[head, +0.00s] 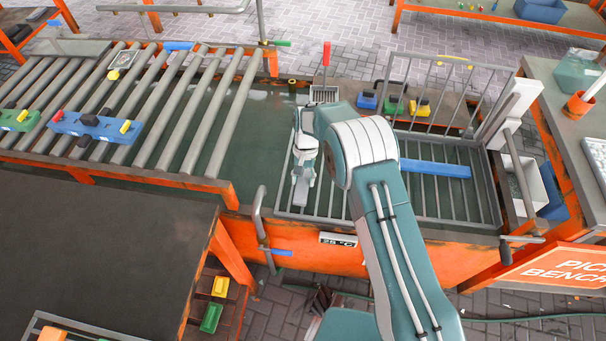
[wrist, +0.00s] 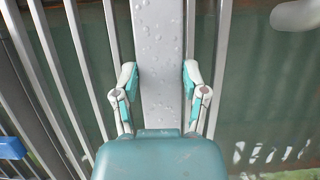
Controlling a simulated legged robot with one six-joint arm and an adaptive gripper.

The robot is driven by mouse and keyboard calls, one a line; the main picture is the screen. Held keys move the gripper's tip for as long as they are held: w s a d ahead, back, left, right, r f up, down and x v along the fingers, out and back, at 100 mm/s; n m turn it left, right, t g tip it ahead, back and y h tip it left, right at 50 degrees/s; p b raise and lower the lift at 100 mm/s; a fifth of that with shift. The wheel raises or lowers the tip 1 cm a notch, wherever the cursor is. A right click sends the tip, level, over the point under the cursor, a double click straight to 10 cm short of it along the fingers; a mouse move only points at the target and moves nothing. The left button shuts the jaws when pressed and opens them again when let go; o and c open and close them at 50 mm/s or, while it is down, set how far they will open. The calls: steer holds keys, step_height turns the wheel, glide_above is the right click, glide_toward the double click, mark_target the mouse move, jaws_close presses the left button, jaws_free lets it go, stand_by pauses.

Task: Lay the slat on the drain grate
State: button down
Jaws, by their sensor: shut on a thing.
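My gripper (head: 303,172) is over the left end of the drain grate (head: 345,203), beside the open water of the tank. In the wrist view, its fingers (wrist: 160,88) are closed on both sides of a grey, wet slat (wrist: 162,55) with droplets on top. The slat's near end shows below the gripper in the head view (head: 300,193). It runs along the bars (wrist: 50,70), close above or on them; I cannot tell if it touches. A blue slat (head: 435,168) lies on the grate farther right, partly behind my arm.
A roller conveyor (head: 190,120) with a blue block (head: 95,128) stands left of the tank (head: 240,150). A raised wire frame (head: 445,90) and several coloured blocks (head: 393,105) stand behind the grate. A bench with an orange pot (head: 579,104) is at right.

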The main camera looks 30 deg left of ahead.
steer(key=shift+a+f, duration=0.15)
stand_by(0.4)
steer(key=shift+f, duration=0.6)
steer(key=shift+c, duration=0.2)
jaws_free()
steer(key=v, duration=1.2)
